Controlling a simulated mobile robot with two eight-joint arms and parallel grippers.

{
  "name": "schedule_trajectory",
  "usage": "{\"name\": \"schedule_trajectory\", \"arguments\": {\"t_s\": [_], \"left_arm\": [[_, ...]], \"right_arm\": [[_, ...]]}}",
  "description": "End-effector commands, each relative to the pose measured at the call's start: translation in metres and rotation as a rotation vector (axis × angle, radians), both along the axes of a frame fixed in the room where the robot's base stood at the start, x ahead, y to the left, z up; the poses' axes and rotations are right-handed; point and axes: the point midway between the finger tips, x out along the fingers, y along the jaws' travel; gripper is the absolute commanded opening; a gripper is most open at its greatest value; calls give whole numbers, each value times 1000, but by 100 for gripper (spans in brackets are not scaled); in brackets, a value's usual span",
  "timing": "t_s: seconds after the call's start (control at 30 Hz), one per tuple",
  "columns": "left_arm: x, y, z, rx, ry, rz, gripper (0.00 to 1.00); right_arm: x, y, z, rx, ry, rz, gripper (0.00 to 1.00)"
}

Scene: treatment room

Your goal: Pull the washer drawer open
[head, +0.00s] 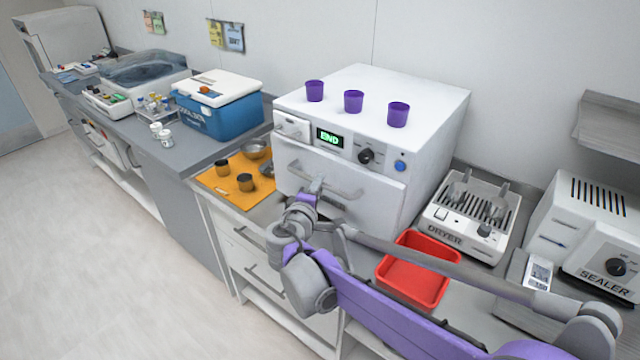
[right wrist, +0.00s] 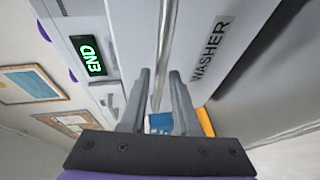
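The washer (head: 432,112) is a white box on the counter with a lit green END display, a knob and a blue button. Its drawer front (head: 372,197) has a bar handle (head: 300,174) and looks closed or nearly so. My right gripper (head: 317,186) is at this handle. In the right wrist view, the two fingers (right wrist: 160,75) stand apart on either side of the handle bar (right wrist: 165,40), with a gap visible beside it. The WASHER label (right wrist: 210,48) and display (right wrist: 88,55) also show there. My left gripper is not in view.
Several purple cups, one of them the middle cup (head: 353,101), stand on the washer. A red tray (head: 414,300) and a dryer (head: 450,238) are right of it. An orange mat (head: 222,190) with dark jars lies left. Open floor (head: 110,270) is at the lower left.

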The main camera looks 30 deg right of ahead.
Motion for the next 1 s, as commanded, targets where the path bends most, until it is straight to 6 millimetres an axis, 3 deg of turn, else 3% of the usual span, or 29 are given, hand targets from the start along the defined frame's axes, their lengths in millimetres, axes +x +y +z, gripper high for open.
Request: {"name": "schedule_trajectory", "arguments": {"t_s": [0.2,0.5,0.67,1.0], "left_arm": [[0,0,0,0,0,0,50],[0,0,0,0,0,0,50],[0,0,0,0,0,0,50],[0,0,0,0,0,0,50]], "right_arm": [[13,-14,-4,0,0,-1,30],[15,-15,-4,1,1,0,30],[15,-15,-4,1,1,0,1],[15,-14,-4,1,1,0,0]]}}
